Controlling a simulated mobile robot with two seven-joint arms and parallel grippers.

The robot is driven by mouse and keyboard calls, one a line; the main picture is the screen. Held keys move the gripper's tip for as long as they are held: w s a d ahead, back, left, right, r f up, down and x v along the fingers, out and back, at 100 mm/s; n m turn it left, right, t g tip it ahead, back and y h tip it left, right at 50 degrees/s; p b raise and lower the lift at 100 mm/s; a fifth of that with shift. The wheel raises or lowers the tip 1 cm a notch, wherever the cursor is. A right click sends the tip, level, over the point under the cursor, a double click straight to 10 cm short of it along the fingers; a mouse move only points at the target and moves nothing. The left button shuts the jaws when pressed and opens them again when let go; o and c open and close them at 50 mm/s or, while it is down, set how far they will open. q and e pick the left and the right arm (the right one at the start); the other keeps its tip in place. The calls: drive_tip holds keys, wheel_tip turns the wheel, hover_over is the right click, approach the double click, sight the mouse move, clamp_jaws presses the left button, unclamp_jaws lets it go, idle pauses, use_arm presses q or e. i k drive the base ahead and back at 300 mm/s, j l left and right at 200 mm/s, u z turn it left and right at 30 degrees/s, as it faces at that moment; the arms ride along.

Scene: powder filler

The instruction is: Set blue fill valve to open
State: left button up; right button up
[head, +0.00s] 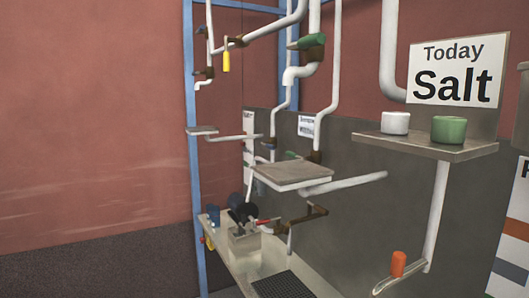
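I cannot clearly pick out the blue fill valve. A small blue part (213,213) shows low at the left end of the metal counter, and a dark blue one (235,200) is beside black round parts (246,212). They are too small to tell whether either is a valve handle or how it is set. A green handle (305,43) sits on the white pipe at the top, and a yellow handle (226,60) hangs down at its left. Neither of my grippers shows.
A metal shelf (430,149) holds a white cup (395,123) and a green cup (448,130) below a "Today Salt" sign (457,69). A square metal plate (292,175) juts out mid-view. An orange handle (398,263) stands at lower right. The left floor looks clear.

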sight(267, 144)
drive_tip(key=i+j+z, duration=0.1)
drive_tip(key=i+j+u, duration=0.15)
drive_tip(key=i+j, duration=0.45)
drive_tip(key=j, duration=0.15)
